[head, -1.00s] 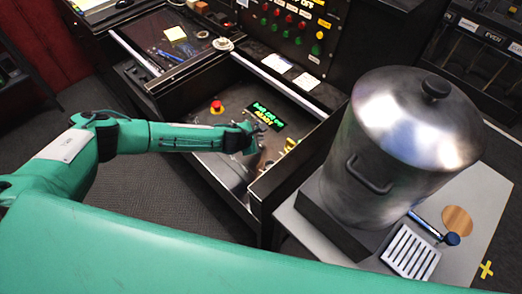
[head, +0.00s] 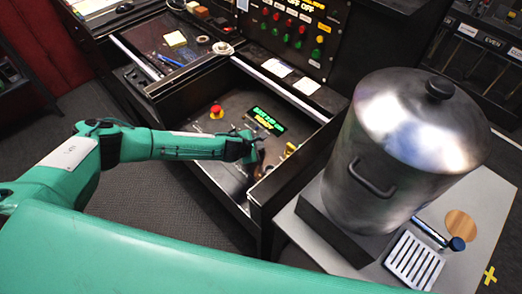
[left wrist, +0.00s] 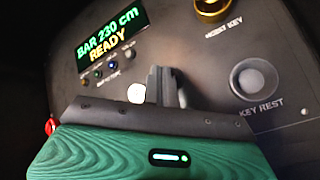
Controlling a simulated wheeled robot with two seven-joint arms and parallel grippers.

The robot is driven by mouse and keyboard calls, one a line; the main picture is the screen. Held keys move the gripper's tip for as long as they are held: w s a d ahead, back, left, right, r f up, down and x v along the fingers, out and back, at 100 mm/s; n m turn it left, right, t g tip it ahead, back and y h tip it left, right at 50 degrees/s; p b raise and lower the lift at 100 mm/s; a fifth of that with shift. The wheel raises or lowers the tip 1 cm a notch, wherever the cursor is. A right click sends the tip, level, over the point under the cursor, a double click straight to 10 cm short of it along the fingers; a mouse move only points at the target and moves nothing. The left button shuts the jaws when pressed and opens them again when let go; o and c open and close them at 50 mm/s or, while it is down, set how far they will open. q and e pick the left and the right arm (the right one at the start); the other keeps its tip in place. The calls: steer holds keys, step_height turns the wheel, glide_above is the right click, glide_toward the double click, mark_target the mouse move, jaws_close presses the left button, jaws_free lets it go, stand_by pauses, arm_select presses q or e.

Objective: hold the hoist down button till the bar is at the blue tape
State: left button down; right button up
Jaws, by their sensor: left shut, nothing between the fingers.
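My left gripper (head: 255,145) is shut and empty over the control panel in the open drawer. In the left wrist view its fingers (left wrist: 165,85) stand close to the panel, beside a pale round button (left wrist: 136,93). I cannot tell whether they touch the panel. The display (left wrist: 108,36) reads "BAR 230 cm READY" and shows in the head view too (head: 268,121). Small buttons (left wrist: 112,66) sit in a row below it; their label is too blurred to read. No button reads clearly as hoist down. The bar and the blue tape are not in view. My right gripper is not in view.
A red mushroom button (head: 216,111) sits on the panel's left. A gold key switch (left wrist: 210,8) and a round key rest (left wrist: 255,82) lie right of my fingers. The drawer's walls surround the panel. A large metal pot (head: 405,150) stands on the table at right.

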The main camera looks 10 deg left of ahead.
arm_select(q)
steer(key=shift+f, duration=0.2)
stand_by(1.1)
steer(key=shift+f, duration=0.25)
